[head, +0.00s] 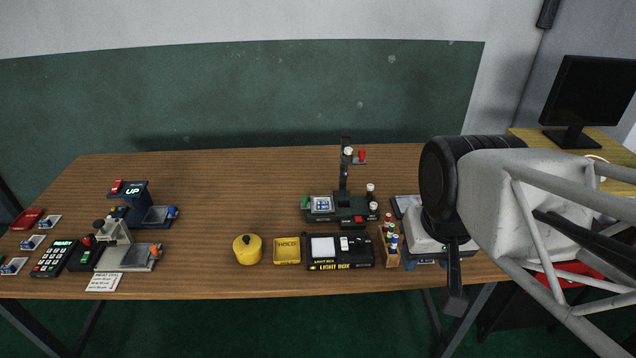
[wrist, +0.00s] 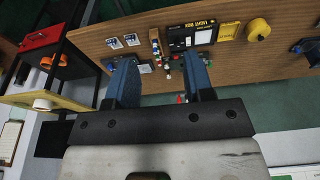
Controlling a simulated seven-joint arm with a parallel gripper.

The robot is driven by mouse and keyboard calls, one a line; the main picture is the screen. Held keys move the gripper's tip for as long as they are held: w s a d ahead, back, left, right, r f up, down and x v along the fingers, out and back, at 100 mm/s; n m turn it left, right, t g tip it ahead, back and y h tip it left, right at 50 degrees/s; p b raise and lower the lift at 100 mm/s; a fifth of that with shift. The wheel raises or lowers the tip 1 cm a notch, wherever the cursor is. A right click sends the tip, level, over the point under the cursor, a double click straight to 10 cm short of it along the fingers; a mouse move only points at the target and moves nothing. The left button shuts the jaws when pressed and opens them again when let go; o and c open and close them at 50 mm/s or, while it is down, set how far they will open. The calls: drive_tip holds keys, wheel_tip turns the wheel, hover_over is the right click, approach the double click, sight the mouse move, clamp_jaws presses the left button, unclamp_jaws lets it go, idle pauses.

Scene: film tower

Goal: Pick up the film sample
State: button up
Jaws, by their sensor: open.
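I cannot tell for sure which thing is the film sample. A small blue-and-white square (head: 322,204) sits on the dark tower device (head: 350,210) at mid-table. Two small blue-and-white cards (wrist: 123,41) lie on the table in the wrist view, beside the bottle rack; my arm seems to cover that area in the head view. My gripper (wrist: 163,75) is open, its two blue fingers apart with nothing held.
The light box (head: 340,252), yellow HOLD tray (head: 287,250), yellow pot (head: 247,249) and bottle rack (head: 390,245) line the front. Machines (head: 125,250) and small trays (head: 33,242) crowd the left. A monitor (head: 590,95) stands at right. The table's back middle is clear.

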idle(0.4)
drive_tip(key=n+g, duration=0.3)
drive_tip(key=n, duration=1.5)
hover_over(321, 203)
drive_tip(key=f, duration=2.2)
drive_tip(key=shift+a+f, duration=0.2)
drive_tip(key=shift+a, duration=0.15)
drive_tip(key=shift+w+a+f, duration=0.1)
drive_tip(key=shift+w+f, duration=0.15)
drive_tip(key=shift+f, duration=0.1)
drive_tip(key=shift+f, duration=1.3)
